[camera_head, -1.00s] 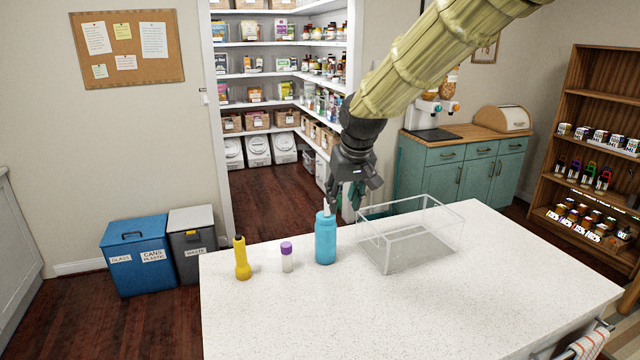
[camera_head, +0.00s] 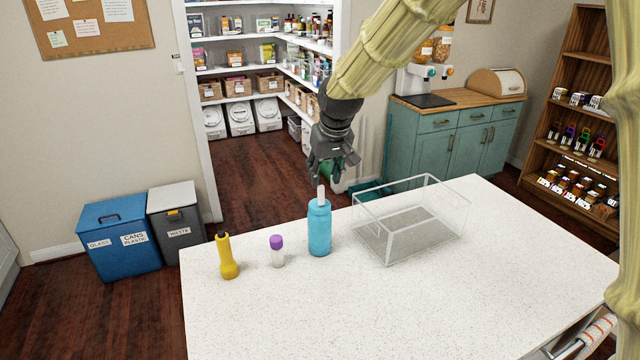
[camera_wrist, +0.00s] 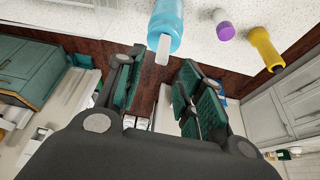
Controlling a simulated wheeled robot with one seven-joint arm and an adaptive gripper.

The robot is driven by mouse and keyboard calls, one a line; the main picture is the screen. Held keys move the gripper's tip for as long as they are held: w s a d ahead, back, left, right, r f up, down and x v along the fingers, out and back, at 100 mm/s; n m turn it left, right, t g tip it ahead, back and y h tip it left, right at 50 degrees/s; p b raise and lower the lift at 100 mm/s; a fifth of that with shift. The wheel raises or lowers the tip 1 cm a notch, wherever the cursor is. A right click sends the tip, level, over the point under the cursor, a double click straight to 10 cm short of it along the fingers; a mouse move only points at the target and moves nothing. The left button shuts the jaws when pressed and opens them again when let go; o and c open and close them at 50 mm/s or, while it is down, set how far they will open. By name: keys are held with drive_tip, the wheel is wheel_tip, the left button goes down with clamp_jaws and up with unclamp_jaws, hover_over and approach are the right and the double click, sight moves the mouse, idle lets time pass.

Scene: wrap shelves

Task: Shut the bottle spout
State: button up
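A blue bottle (camera_head: 319,230) stands upright on the white speckled counter (camera_head: 400,310). Its pale spout (camera_head: 321,194) sticks up from the top. In the wrist view the bottle (camera_wrist: 168,22) is at the top middle, with the spout (camera_wrist: 163,50) pointing toward the space between my fingers. My gripper (camera_head: 322,180) is just above and behind the bottle in the head view, close to the spout. In the wrist view my gripper (camera_wrist: 155,90) has its fingers well apart with nothing between them. Whether a finger touches the spout cannot be told.
A purple-capped small bottle (camera_head: 277,252) and a yellow flashlight (camera_head: 228,258) stand left of the bottle. A clear open box (camera_head: 440,238) stands close to its right. The front of the counter is clear. Blue (camera_head: 118,240) and grey (camera_head: 178,228) bins stand beyond the counter's left.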

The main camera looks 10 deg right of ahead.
sight(321, 186)
drive_tip(key=shift+p+x, duration=0.65)
drive_tip(key=shift+x, duration=2.35)
clamp_jaws()
